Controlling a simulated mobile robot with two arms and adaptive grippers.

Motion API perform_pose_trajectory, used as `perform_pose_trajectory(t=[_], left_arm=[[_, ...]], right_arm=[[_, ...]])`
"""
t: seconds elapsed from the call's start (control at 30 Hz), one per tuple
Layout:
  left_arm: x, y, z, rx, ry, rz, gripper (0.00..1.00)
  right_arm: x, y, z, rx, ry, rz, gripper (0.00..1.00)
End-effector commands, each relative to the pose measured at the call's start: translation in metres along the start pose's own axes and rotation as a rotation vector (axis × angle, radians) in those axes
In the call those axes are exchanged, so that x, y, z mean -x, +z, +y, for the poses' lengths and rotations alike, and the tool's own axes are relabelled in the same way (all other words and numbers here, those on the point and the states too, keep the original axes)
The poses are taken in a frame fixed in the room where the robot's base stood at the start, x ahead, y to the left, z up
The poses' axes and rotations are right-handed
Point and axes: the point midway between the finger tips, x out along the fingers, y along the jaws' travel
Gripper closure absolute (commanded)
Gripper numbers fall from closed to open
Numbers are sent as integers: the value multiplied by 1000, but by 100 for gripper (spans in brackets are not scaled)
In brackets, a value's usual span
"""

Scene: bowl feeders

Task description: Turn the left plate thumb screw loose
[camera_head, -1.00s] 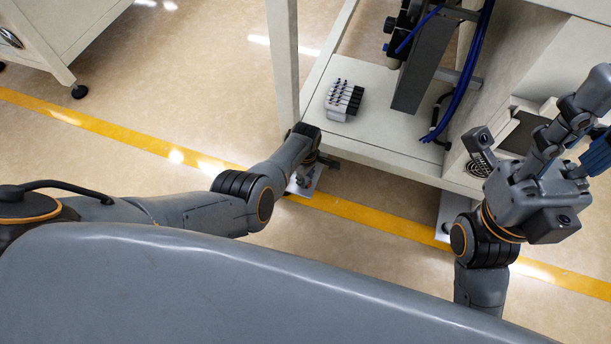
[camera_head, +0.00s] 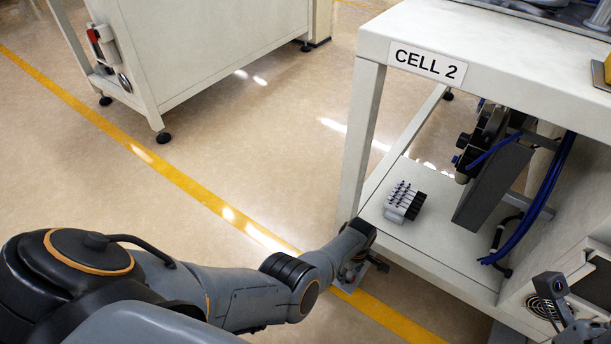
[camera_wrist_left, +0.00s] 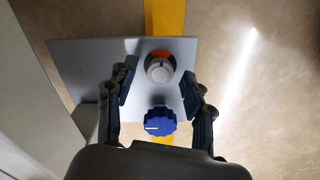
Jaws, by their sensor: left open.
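In the left wrist view a blue knurled knob (camera_wrist_left: 160,121) with a white line stands on a grey plate (camera_wrist_left: 85,62). A round grey knob (camera_wrist_left: 160,68) over an orange-red patch sits farther up the same plate. I cannot tell from a label which is the thumb screw. My left gripper (camera_wrist_left: 159,88) is open, its two fingers apart on either side of the knobs, holding nothing. In the head view the left gripper (camera_head: 352,272) is low by the workbench's near leg, its fingers and the knobs mostly hidden. Only a part of my right arm shows at the lower right; its fingers are out of view.
The white CELL 2 bench (camera_head: 490,60) stands at the right, with a grey-black block of connectors (camera_head: 404,201) on its lower shelf (camera_head: 440,250). Blue hoses (camera_head: 540,205) hang behind. A white cabinet (camera_head: 210,50) stands back left. The floor between is clear.

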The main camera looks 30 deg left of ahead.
Motion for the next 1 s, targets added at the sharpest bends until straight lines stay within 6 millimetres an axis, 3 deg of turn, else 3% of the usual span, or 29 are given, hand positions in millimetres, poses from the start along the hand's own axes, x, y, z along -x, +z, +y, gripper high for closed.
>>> perform_pose_trajectory(t=[0.27,0.67,1.0], left_arm=[[0,0,0,-107,-1,0,48],[-1,0,0,-612,1,1,48],[-4,0,0,-1057,0,2,48]], right_arm=[[1,0,0,-1,-2,-1,60],[8,1,-1,-1,-3,-1,60],[26,3,-1,-1,-3,-2,60]])
